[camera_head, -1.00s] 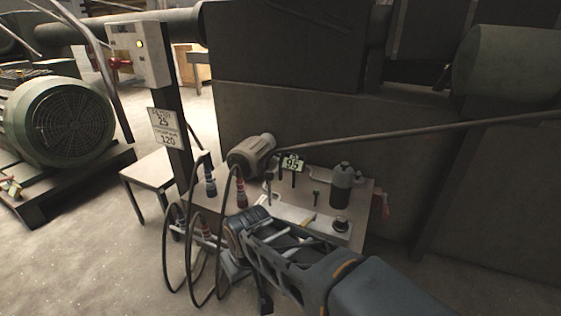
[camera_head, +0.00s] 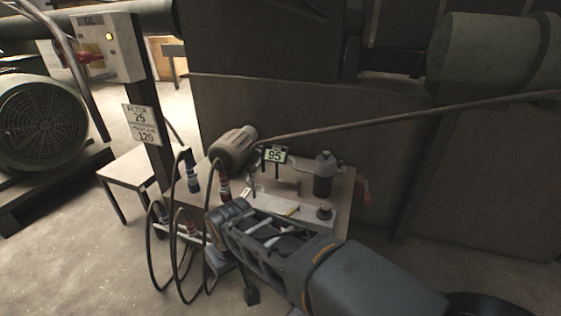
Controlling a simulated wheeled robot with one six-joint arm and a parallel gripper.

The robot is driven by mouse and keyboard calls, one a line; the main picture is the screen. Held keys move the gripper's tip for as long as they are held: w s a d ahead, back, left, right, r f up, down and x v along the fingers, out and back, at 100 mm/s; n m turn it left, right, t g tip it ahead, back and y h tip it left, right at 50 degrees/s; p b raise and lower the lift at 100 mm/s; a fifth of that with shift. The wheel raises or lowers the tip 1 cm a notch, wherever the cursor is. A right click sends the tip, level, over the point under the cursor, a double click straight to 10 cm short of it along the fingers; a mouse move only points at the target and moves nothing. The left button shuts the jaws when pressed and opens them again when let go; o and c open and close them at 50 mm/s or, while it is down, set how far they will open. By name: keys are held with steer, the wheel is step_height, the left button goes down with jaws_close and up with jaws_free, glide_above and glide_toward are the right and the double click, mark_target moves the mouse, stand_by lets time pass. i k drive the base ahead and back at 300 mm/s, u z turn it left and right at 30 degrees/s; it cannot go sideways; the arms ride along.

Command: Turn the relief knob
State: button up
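A small dark round knob (camera_head: 325,212) stands on the right end of a pale block (camera_head: 288,207) on the bench top; I take it for the relief knob, though no label on it is readable. My arm reaches in from the lower right, with its wrist in front of the bench's front edge. My gripper (camera_head: 250,295) seems to be the dark end hanging low below the wrist, apart from the knob. Its fingers are too small and dark to tell whether they are open or shut. A small display (camera_head: 274,155) behind the block reads 95.
A motor (camera_head: 233,147), a dark canister (camera_head: 323,175) and a red handle (camera_head: 363,192) are at the bench (camera_head: 343,185). Looping hoses (camera_head: 150,250) hang at its left front. A sign (camera_head: 141,125) on a post shows 25 and 120. A stool-like table (camera_head: 122,166) stands left.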

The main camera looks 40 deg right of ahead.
mark_target(324, 213)
steer(key=u, duration=0.25)
steer(key=i, duration=0.4)
steer(key=z, duration=1.85)
